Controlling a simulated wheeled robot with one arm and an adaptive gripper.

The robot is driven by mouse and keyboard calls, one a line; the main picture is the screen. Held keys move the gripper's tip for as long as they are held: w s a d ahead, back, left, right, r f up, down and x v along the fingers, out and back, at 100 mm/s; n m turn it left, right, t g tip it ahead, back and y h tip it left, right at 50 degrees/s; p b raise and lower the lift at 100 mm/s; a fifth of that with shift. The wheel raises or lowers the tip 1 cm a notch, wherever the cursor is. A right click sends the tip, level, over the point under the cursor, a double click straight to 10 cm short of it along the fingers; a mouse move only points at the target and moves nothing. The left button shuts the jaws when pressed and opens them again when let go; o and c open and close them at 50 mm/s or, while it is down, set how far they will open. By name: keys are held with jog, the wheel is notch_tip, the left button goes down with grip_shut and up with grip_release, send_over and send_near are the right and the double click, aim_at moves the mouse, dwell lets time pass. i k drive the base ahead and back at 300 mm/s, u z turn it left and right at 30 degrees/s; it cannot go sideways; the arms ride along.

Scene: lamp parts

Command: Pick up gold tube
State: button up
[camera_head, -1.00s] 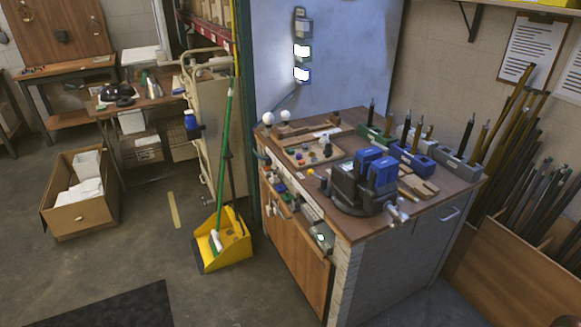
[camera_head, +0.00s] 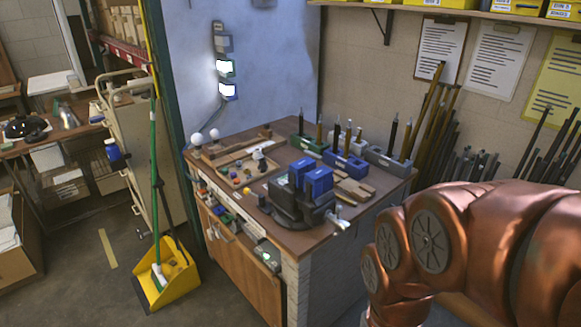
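A gold tube (camera_head: 319,131) stands upright in a green holder block (camera_head: 311,148) at the back of the workbench, beside a dark tube (camera_head: 300,124). More thin tubes stand in a blue holder (camera_head: 345,160) and a grey holder (camera_head: 388,160) to its right; some of these look brownish-gold, but they are too small to tell apart. Longer gold-brown rods (camera_head: 428,108) lean against the wall behind the bench. My gripper is not in view; only copper-coloured links of my arm show at the lower right.
The workbench (camera_head: 262,222) carries a black and blue vise (camera_head: 305,195), a wooden tray of small parts (camera_head: 235,178) and two white bulbs. A yellow dustpan (camera_head: 168,278) and green-handled broom stand at its left. My arm covers the area right of the bench.

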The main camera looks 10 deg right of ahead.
aim_at(349, 128)
jog(key=i, duration=0.1)
jog(key=z, duration=0.6)
jog(key=k, duration=1)
jog(key=z, duration=1.1)
jog(key=i, duration=1.35)
jog(key=u, duration=1.5)
jog(key=i, duration=0.7)
jog(key=u, duration=0.8)
